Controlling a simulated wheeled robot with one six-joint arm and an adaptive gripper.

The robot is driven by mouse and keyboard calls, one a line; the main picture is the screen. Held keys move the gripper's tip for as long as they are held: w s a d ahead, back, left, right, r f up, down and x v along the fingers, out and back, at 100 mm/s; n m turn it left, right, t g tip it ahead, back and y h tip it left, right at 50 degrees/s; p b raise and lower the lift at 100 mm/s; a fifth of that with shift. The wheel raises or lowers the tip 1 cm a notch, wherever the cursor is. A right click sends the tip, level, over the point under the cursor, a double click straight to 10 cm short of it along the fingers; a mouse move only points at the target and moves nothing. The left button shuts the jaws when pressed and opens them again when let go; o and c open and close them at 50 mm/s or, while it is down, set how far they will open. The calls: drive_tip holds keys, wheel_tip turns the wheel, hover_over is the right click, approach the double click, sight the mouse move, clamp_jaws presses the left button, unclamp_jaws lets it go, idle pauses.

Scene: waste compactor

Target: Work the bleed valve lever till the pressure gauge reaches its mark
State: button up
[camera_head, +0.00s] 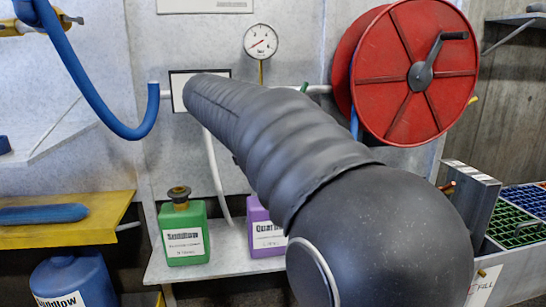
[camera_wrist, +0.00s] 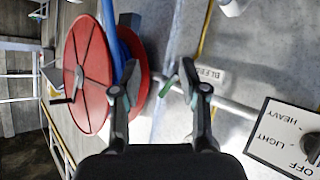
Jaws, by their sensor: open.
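The pressure gauge (camera_head: 261,41) is a round white dial on the wall, above the pipe; its needle and mark are too small to read surely. The bleed valve lever (camera_wrist: 168,86) is a small green handle on the pale pipe, near a "BLEED" label. It also shows as a green bit in the head view (camera_head: 304,87), left of the red reel. My gripper (camera_wrist: 158,68) is open and empty in the wrist view. The lever appears between its fingers, nearer the right one; I cannot tell the depth or any contact. In the head view my arm hides the gripper.
A red hose reel (camera_head: 405,95) with a crank stands right of the lever. A dial panel marked HEAVY, LIGHT and OFF (camera_wrist: 285,138) is on the wall. Green (camera_head: 184,235) and purple (camera_head: 263,225) bottles stand on the shelf below. A blue hose (camera_head: 100,105) hangs at the left.

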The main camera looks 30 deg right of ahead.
drive_tip(key=s+a+f+n+y, duration=0.2)
drive_tip(key=s+a+f, duration=0.1)
drive_tip(key=s+f, duration=0.2)
drive_tip(key=shift+s+a+n+y, duration=0.2)
drive_tip(key=shift+s+n+y, duration=0.15)
drive_tip(key=shift+s, duration=0.4)
